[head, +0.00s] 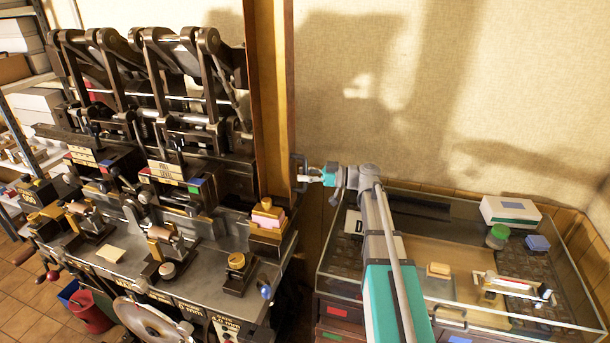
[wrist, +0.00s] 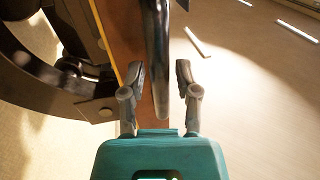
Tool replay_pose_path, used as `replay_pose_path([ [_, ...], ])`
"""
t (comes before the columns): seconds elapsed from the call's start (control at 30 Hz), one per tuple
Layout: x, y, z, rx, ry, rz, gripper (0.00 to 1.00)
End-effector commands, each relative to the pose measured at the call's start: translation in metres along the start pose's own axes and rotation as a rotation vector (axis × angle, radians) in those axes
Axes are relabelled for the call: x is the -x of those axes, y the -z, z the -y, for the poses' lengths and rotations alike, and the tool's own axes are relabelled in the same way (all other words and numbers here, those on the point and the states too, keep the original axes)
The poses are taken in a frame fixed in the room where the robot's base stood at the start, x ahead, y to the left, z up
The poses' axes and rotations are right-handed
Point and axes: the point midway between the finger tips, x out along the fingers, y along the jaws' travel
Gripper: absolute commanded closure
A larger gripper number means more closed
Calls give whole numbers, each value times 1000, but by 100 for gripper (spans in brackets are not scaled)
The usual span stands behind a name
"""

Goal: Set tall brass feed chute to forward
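A tall golden-brown upright (head: 271,90) stands at the right side of the dark press machine; I cannot tell whether it is the brass feed chute. My gripper (head: 303,174) is in front of its lower right side. In the wrist view my gripper (wrist: 159,78) has its two dark fingers apart. A shiny dark metal rod (wrist: 157,45) runs down from the top edge and ends between the fingers, with gaps visible on both sides. I cannot tell its depth from this view. A curved dark frame (wrist: 55,95) and an orange-brown strip (wrist: 122,30) lie to the left.
The dark press (head: 150,90) and its bench (head: 200,275), with several small fixtures, fill the left. A glass-topped display case (head: 400,195) lies below my arm at the right, with a white box (head: 510,211) on it. The pale wall (head: 480,100) behind is bare.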

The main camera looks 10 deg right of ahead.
Motion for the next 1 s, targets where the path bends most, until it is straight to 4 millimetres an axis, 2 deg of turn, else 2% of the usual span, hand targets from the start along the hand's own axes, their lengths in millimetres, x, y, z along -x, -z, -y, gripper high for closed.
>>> replay_pose_path([
  [0.03,0,0,0,0,0,0,77],
  [0.17,0,0,0,0,0,0,100],
  [0.53,-1,0,5,0,1,0,100],
  [1.0,-17,-1,63,0,4,2,100],
])
